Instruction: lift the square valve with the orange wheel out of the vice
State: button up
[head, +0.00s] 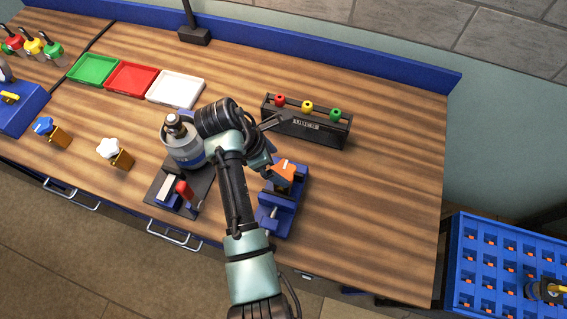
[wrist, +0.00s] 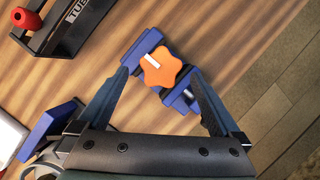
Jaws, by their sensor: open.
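The square valve's orange wheel (head: 285,173) shows above the blue vice (head: 277,213) on the bench, just right of my arm in the head view. In the wrist view the orange wheel (wrist: 160,68) has a white mark and covers most of the valve body under it. The vice (wrist: 148,42) shows on both sides of the wheel there. My gripper (wrist: 160,80) is open, with one finger on each side of the wheel and vice. I see no contact. In the head view my arm hides most of the gripper.
A black rack marked TUBES (head: 305,125) stands behind the vice. A grey device (head: 183,143) on a dark base stands left of my arm. Green (head: 93,68), red (head: 131,78) and white (head: 175,90) trays lie farther left. The bench to the right is clear.

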aim_at(284, 171)
jog(key=x, duration=0.3)
jog(key=shift+s+d+f, duration=0.15)
jog(key=shift+d+f, duration=0.05)
jog(key=shift+f, duration=0.15)
jog(key=shift+w+d+f, duration=0.2)
jog(key=shift+w+f, duration=0.05)
jog(key=shift+f, duration=0.4)
grip_shut()
jog(key=shift+r, duration=0.1)
jog(key=shift+s+a+r+p, duration=0.15)
jog(key=shift+s+p, duration=0.1)
jog(key=shift+p, duration=0.6)
jog(key=shift+r, duration=0.1)
jog(key=shift+r+p, duration=3.6)
jog(key=shift+p, duration=0.35)
